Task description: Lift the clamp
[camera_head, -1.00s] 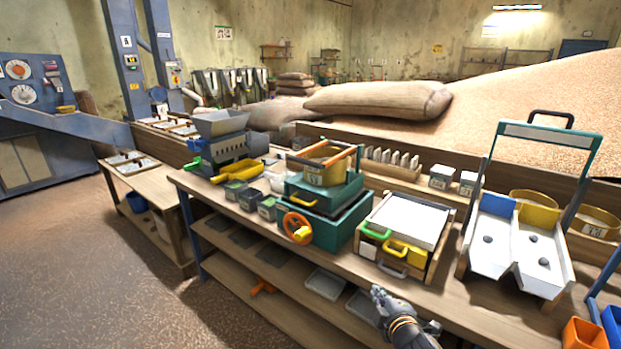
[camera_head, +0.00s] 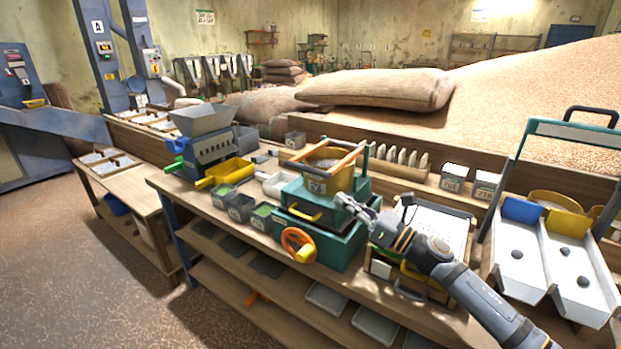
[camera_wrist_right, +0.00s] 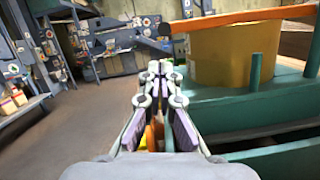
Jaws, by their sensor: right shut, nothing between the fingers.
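A yellow round pan (camera_head: 322,181) sits on top of a teal machine (camera_head: 335,243). Two orange bars, one of them on the right (camera_head: 350,156), lie across its rim beside teal posts and look like the clamp. The orange bar (camera_wrist_right: 240,17) and the yellow pan (camera_wrist_right: 222,58) also show in the right wrist view, to the right of the fingers. My right gripper (camera_head: 342,200) is shut and empty, just right of the pan and apart from the orange bars. Its fingers (camera_wrist_right: 160,68) are together in the right wrist view. My left gripper is not in view.
An orange handwheel (camera_head: 298,244) sticks out of the machine's front. A white-topped tray box (camera_head: 440,228) stands behind my right arm. A double chute (camera_head: 548,250) is at the right. Small bins (camera_head: 240,207) stand left of the machine.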

